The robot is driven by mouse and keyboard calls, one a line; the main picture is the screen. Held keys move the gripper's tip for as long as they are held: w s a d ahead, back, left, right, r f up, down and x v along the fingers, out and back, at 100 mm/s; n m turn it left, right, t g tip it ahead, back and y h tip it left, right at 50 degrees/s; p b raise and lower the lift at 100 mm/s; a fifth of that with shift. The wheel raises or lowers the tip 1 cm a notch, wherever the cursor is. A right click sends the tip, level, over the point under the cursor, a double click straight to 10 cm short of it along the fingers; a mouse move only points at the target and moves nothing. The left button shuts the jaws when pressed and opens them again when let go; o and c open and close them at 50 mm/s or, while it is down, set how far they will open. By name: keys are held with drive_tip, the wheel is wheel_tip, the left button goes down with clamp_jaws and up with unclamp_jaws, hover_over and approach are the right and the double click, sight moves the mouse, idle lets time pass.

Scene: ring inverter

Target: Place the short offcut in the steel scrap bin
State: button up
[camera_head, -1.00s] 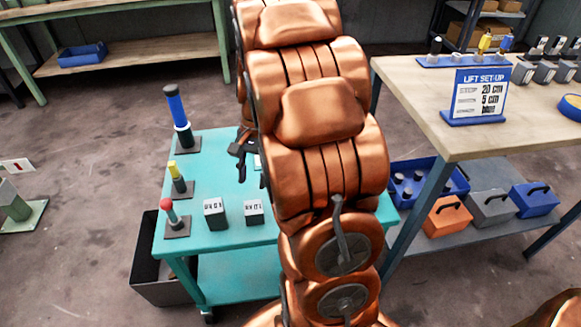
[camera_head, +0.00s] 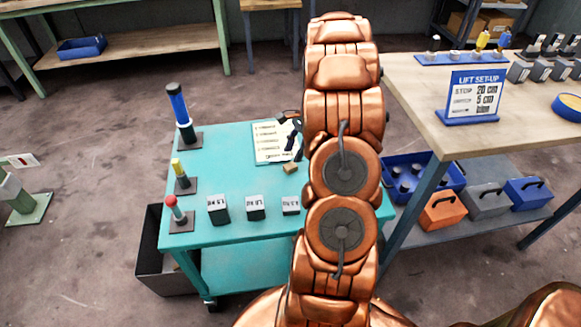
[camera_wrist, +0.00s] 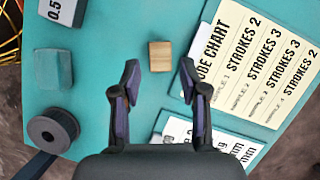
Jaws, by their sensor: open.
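The short offcut, a small light wooden block (camera_wrist: 160,56), lies on the teal cart top. In the head view the offcut (camera_head: 290,168) is close to my arm, beside the chart card. My gripper (camera_wrist: 160,76) is open and empty; in the wrist view its two dark fingers point at the offcut, one toward each side, with the block just beyond the tips. The gripper (camera_head: 294,142) is partly hidden by my arm in the head view. A dark open-topped bin (camera_head: 165,262), likely the scrap bin, stands on the floor at the cart's left side.
The teal cart (camera_head: 232,165) carries posts with blue (camera_head: 177,104), yellow (camera_head: 178,168) and red (camera_head: 171,202) tops, and labelled weights (camera_head: 255,207) along its front. A chart card (camera_head: 270,150) lies near the gripper. A wooden bench (camera_head: 430,110) stands at right.

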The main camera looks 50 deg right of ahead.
sight(289, 166)
drive_tip(key=shift+x, duration=2.75)
drive_tip(key=shift+s+d, duration=0.1)
drive_tip(key=shift+d, duration=0.1)
drive_tip(key=c, duration=0.6)
